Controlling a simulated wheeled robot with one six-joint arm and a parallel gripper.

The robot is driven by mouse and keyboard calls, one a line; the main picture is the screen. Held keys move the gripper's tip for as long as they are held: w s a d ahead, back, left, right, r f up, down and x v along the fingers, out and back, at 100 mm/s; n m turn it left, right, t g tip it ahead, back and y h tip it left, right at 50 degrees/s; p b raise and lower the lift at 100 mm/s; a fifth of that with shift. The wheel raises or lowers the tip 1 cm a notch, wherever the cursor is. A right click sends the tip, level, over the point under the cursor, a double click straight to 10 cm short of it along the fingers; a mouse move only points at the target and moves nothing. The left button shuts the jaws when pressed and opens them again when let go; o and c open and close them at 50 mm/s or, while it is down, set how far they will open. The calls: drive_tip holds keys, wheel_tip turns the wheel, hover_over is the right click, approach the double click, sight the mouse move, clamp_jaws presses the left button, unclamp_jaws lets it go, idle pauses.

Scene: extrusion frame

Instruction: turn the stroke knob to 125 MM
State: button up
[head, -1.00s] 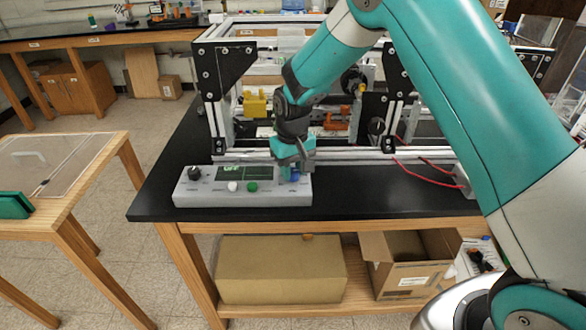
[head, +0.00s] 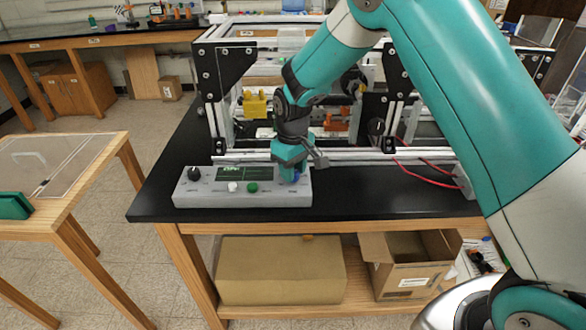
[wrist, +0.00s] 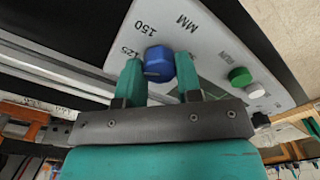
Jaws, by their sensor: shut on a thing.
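The blue stroke knob (wrist: 158,62) sits between the two teal fingers of my gripper (wrist: 160,80) in the wrist view, and the gripper is shut on it. The marks "150", "125" and "MM" are printed on the panel around the knob. The "125" is partly covered by the left finger. I cannot make out a pointer line on the knob. In the head view my gripper (head: 291,176) points down at the right end of the grey control box (head: 215,200), hiding most of the knob.
The box also has a black knob (head: 194,173), a green display (head: 245,173), a white button (head: 233,187) and a green button (head: 252,187). The extrusion frame (head: 213,110) stands close behind. Red cables (head: 420,178) lie to the right. The black bench top (head: 380,205) is clear in front.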

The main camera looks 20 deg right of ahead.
drive_tip(key=o, duration=0.9)
drive_tip(key=shift+o, duration=0.2)
wheel_tip(320, 180, up, 18)
drive_tip(key=b, duration=0.2)
drive_tip(key=shift+f, duration=0.25)
drive_tip(key=s+a+y, duration=0.2)
drive_tip(key=s, duration=1.3)
drive_tip(key=s+a+n+y, duration=0.1)
drive_tip(key=s+a+y, duration=0.1)
drive_tip(key=s, duration=1.4)
drive_tip(key=shift+a+n, duration=0.25)
drive_tip(key=shift+n, duration=0.05)
